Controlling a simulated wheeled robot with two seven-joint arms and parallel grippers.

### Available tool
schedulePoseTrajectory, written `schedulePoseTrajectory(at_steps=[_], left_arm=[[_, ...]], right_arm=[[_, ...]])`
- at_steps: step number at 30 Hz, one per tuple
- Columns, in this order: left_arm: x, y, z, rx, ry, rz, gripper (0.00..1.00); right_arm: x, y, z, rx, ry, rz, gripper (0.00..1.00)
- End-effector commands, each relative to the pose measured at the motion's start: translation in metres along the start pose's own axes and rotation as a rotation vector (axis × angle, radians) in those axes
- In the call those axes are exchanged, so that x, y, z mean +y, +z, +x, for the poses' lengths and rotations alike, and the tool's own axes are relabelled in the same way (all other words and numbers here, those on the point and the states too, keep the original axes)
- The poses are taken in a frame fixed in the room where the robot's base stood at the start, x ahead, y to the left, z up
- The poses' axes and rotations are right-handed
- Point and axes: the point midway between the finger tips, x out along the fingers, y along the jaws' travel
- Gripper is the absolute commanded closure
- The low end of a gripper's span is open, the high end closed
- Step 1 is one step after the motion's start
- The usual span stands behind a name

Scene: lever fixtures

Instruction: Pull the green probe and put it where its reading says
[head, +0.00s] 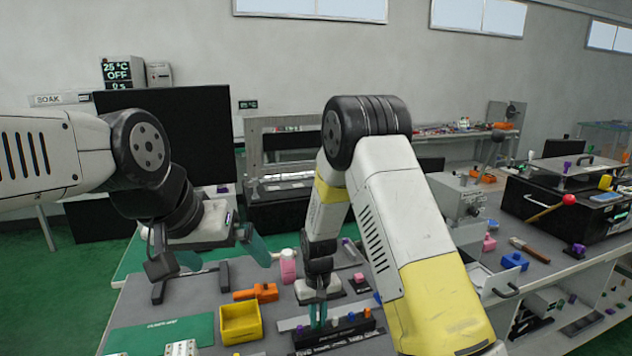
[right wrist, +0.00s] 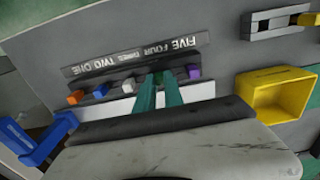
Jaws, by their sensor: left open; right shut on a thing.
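A dark rack (head: 338,336) lies on the bench below my right gripper. In the right wrist view its label strip (right wrist: 137,56) reads ONE to FIVE, upside down. An orange block (right wrist: 75,97), a white block (right wrist: 127,87) and a purple block (right wrist: 194,72) stand along it. My right gripper (right wrist: 160,90), also in the head view (head: 318,314), has its teal fingers down at the rack near FOUR. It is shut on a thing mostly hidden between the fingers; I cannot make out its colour. My left gripper (head: 222,254) is open and empty above the bench's left part.
A display (head: 117,73) reads 25 °C, OFF, 0 s. A red-knobbed lever (head: 568,200) is at the right.

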Motion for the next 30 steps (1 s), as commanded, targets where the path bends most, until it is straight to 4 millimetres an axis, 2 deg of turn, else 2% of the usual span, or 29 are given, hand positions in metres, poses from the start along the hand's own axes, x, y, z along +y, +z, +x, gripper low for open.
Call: schedulePoseTrajectory(at_steps=[30], left_arm=[[0.000,0.000,0.000,0.000,0.000,0.000,0.00]], right_arm=[[0.000,0.000,-0.011,0.000,0.000,0.000,1.00]])
